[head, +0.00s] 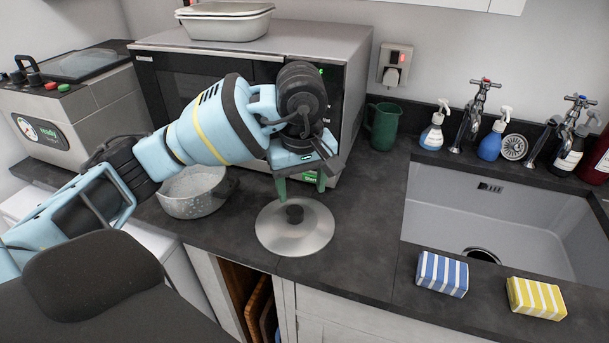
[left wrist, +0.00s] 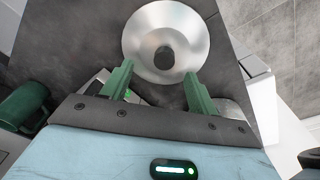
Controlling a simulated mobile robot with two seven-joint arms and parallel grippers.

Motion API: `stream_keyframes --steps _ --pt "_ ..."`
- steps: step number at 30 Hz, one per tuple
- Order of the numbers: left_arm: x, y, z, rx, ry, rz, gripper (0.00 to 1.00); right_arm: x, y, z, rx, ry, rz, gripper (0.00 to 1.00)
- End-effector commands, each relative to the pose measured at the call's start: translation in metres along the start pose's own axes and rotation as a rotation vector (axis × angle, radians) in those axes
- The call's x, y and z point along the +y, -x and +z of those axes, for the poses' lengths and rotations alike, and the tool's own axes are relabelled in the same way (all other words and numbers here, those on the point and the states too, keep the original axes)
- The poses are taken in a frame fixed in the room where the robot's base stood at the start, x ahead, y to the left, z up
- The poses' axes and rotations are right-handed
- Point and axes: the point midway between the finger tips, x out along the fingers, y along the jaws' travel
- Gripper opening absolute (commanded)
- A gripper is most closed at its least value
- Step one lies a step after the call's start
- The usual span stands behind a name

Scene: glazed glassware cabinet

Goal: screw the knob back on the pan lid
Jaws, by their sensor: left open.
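The pan lid (head: 284,236) is a round silver metal disc lying flat on the dark counter; it also shows in the left wrist view (left wrist: 144,36). The black knob (head: 294,213) sits at the lid's centre and shows as a dark round top in the left wrist view (left wrist: 164,58). I cannot tell whether it is screwed tight. My left gripper (head: 301,190) is above the lid, just behind the knob in the picture. Its green fingers (left wrist: 160,85) are apart with nothing between them. My right gripper is in neither view.
A speckled grey pan (head: 194,198) stands left of the lid, below my left arm. A microwave (head: 335,110) is behind, with a green jug (head: 382,126) to its right. The sink (head: 490,215), a blue sponge (head: 442,274) and a yellow sponge (head: 536,297) are at right. Counter right of the lid is clear.

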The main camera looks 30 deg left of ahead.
Motion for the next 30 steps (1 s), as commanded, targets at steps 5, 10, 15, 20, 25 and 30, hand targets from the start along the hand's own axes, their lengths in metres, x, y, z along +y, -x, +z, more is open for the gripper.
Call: stream_keyframes --steps 5,10,15,20,25,30 --pt "-0.010 0.001 -0.010 0.055 0.043 -0.042 0.59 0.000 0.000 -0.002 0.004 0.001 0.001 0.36" --pt "-0.010 -0.003 -0.010 0.054 0.042 -0.043 0.59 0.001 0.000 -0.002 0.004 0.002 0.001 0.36" --pt "-0.011 -0.021 -0.010 0.050 0.041 -0.046 0.59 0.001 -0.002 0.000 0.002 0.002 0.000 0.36" --pt "-0.012 -0.043 -0.012 0.052 0.041 -0.045 0.59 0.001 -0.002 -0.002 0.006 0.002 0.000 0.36" --pt "-0.013 -0.064 -0.013 0.052 0.040 -0.043 0.59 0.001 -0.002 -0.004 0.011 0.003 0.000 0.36" --pt "-0.013 -0.075 -0.014 0.054 0.040 -0.042 0.59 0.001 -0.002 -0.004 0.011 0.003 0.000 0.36"
